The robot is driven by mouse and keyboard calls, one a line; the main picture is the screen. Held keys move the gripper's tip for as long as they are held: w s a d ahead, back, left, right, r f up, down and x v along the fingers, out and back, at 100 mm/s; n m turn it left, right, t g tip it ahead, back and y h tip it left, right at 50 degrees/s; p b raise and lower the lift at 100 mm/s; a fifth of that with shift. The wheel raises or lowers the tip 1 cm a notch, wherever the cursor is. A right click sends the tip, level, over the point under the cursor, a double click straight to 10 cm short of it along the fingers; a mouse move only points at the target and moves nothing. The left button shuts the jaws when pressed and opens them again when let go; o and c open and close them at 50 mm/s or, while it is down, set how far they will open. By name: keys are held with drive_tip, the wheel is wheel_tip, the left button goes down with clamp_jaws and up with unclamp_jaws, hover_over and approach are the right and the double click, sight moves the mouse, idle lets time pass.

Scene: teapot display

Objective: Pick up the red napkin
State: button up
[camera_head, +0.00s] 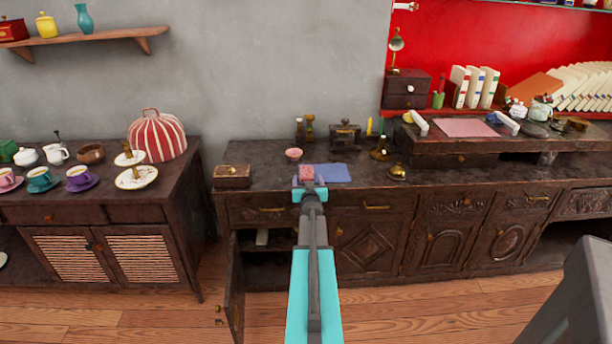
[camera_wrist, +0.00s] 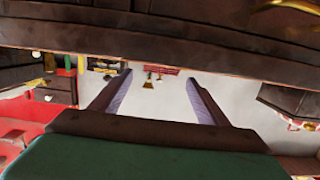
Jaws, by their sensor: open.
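The red napkin (camera_head: 306,172) shows as a small pinkish-red patch on the dark counter, left of a flat blue napkin (camera_head: 336,173). My gripper (camera_head: 309,182) reaches to the counter's front edge, and its turquoise end is just in front of the red patch in the head view, hiding part of it. The gap between gripper and napkin is hard to judge. In the wrist view my gripper (camera_wrist: 158,88) is open, with nothing between its two fingers. I cannot make out the red napkin in that view.
The dark counter (camera_head: 400,181) holds a pink bowl (camera_head: 293,154), a wooden box (camera_head: 232,176) and a brass bell (camera_head: 397,172). A cabinet door (camera_head: 236,285) stands open below. A side table with cups is at left. The counter edge (camera_wrist: 160,45) crosses the top of the wrist view.

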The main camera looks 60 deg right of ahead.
sight(307, 176)
drive_tip(key=shift+w+d, duration=0.1)
drive_tip(key=shift+x, duration=2.5)
drive_tip(key=shift+f, duration=0.1)
drive_tip(key=c, duration=1.1)
drive_tip(key=shift+r+p, duration=0.35)
drive_tip(key=shift+r, duration=0.25)
wheel_tip(307, 176, up, 3)
drive_tip(key=shift+f+p, duration=0.1)
drive_tip(key=shift+p, duration=0.55)
drive_tip(key=v, duration=0.5)
drive_tip(key=s+f+v, duration=0.1)
drive_tip(key=v, duration=0.4)
drive_tip(key=s+d+v, duration=0.1)
drive_tip(key=v, duration=0.5)
drive_tip(key=shift+f+p, duration=0.3)
